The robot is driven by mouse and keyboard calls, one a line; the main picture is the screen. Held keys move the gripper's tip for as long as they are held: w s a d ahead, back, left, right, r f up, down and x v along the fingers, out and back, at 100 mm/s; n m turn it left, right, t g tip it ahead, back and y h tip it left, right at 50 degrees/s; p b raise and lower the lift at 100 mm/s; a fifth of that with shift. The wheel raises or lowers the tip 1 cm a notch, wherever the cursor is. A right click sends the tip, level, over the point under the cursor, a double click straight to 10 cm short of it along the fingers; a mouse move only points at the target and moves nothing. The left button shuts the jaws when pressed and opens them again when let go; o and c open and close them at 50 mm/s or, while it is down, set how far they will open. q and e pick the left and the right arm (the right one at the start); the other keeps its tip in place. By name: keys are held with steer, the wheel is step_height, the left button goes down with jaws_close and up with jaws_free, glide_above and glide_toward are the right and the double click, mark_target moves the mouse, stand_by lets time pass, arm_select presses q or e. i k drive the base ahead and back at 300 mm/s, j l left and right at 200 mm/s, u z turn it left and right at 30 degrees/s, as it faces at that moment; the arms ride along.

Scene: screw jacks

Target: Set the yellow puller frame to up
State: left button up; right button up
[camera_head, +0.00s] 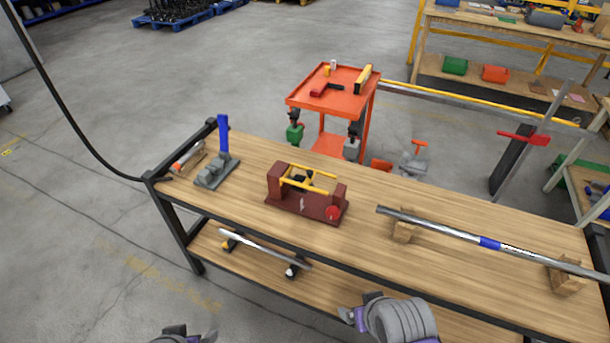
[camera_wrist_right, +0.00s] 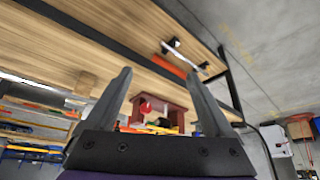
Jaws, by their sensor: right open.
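The yellow puller frame (camera_head: 308,186) lies low and roughly level between the two end blocks of a dark red base (camera_head: 305,208) on the workbench. Small dark parts show inside the frame, and a red round knob sits at the base's right front. In the right wrist view the red base (camera_wrist_right: 172,108) appears beyond the fingers, with yellow bars of the frame (camera_wrist_right: 155,128) partly hidden by my gripper. My right gripper (camera_wrist_right: 158,76) is open and empty, apart from the base. Only a piece of my left arm shows at the bottom edge of the head view.
A grey tool with an upright blue handle (camera_head: 223,135) stands left of the base. A long metal bar (camera_head: 450,231) lies on wooden blocks to the right. An orange cart (camera_head: 345,78) stands behind the bench (camera_head: 375,275). Bare benchtop lies around the base.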

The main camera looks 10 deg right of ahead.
mark_target(311, 173)
steer(key=i+j, duration=0.2)
steer(key=j, duration=0.15)
steer(key=i+j, duration=0.2)
steer(key=j, duration=0.15)
steer(key=i+j+z, duration=0.1)
steer(key=i+j, duration=0.1)
steer(key=j, duration=0.1)
